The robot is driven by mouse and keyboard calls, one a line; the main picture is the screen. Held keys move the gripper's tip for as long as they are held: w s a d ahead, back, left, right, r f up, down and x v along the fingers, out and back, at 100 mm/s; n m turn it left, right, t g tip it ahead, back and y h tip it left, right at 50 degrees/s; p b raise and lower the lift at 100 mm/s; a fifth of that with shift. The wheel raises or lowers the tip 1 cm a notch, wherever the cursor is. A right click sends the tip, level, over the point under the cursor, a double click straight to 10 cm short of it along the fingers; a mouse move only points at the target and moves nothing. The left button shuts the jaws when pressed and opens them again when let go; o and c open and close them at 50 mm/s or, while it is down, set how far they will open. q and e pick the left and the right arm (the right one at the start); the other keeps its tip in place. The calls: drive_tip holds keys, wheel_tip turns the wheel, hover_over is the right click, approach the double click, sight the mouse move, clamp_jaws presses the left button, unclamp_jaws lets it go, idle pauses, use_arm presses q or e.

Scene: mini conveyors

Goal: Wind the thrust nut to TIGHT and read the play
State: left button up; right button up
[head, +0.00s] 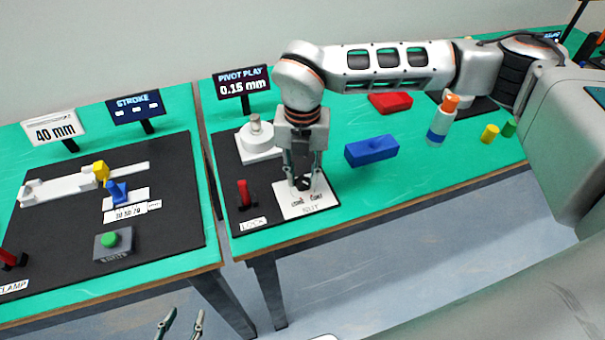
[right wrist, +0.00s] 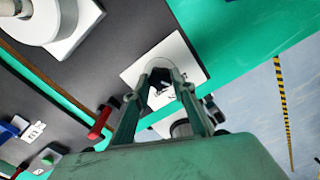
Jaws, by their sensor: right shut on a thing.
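The thrust nut appears to be the small dark knob (head: 303,184) on a white plate (head: 322,200) near the table's front edge. My right gripper (head: 303,178) points down and is shut on this knob. In the right wrist view its fingertips (right wrist: 164,76) close around the dark knob (right wrist: 159,86), which they partly hide. The plate carries small markings and a label I cannot read clearly, so the nut's setting cannot be told. The PIVOT PLAY display (head: 243,86) behind reads 0.15 mm. My left gripper (head: 182,322) is open and empty at the bottom edge, in front of the tables.
A red lever (head: 243,194) labelled LOCK stands left of the plate, and a round white pivot unit (head: 257,137) behind it. The left table holds a STROKE display (head: 135,108).

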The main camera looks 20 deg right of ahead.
sight(303, 181)
idle(0.3)
drive_tip(key=o, duration=1.1)
wheel_tip(303, 181, up, 12)
drive_tip(key=shift+s, duration=0.1)
